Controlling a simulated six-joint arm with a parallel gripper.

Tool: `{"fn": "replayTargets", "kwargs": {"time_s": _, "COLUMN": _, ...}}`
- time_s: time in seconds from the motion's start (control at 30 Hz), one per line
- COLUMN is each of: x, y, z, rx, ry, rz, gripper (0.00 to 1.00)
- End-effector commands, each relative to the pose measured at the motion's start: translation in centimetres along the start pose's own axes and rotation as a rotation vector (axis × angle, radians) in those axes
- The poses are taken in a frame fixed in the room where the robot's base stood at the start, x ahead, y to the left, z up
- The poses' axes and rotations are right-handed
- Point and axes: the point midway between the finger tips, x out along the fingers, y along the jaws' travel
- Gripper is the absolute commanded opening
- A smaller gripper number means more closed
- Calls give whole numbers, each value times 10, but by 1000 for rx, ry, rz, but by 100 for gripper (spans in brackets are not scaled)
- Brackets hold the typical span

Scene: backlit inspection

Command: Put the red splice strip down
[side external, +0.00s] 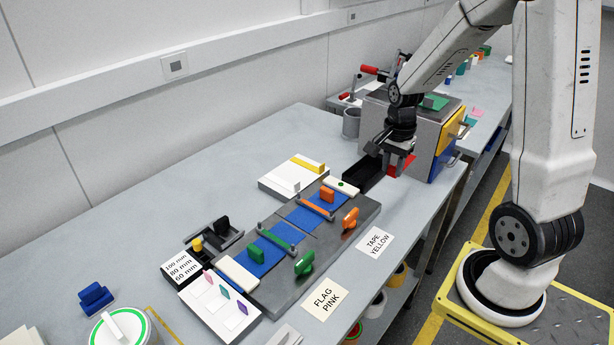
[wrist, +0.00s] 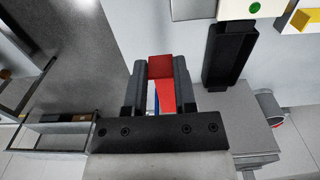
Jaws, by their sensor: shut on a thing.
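The red splice strip (wrist: 160,68) is between the two dark fingers of my gripper (wrist: 161,82) in the wrist view, and the fingers are shut on it. In the side view my gripper (side external: 386,153) is low, beside the grey cabinet, with the red strip (side external: 403,165) showing at its right. A long black open tray (side external: 358,184) lies just left of and below the gripper. In the wrist view the tray (wrist: 229,57) is to the right of the strip and looks empty. Whether the strip touches anything below is hidden.
The grey cabinet (side external: 426,121) with yellow and blue drawer fronts stands close to the gripper. A grey cup (side external: 351,124) stands behind. A grey fixture board (side external: 338,218) with blue pads, clamps and white strips is left of the tray. The table's back left is clear.

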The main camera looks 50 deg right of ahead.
Motion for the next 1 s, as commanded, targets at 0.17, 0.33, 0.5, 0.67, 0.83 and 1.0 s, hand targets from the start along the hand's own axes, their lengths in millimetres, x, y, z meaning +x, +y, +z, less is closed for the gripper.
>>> {"fn": "replayTargets", "kwargs": {"time_s": 0.17, "x": 0, "y": 0, "z": -1, "rx": 6, "ry": 0, "rz": 0, "gripper": 0}}
{"fn": "replayTargets", "kwargs": {"time_s": 0.33, "x": 4, "y": -7, "z": -4, "rx": 4, "ry": 0, "rz": 1, "gripper": 0}}
{"fn": "replayTargets", "kwargs": {"time_s": 0.5, "x": 11, "y": -22, "z": -10, "rx": 2, "ry": 0, "rz": 1, "gripper": 0}}
{"fn": "replayTargets", "kwargs": {"time_s": 0.67, "x": 21, "y": -41, "z": -19, "rx": 2, "ry": -1, "rz": 1, "gripper": 0}}
{"fn": "replayTargets", "kwargs": {"time_s": 0.83, "x": 31, "y": -61, "z": -28, "rx": 2, "ry": 0, "rz": 1, "gripper": 0}}
{"fn": "replayTargets", "kwargs": {"time_s": 1.0, "x": 41, "y": -81, "z": -37, "rx": 3, "ry": -1, "rz": 1, "gripper": 0}}
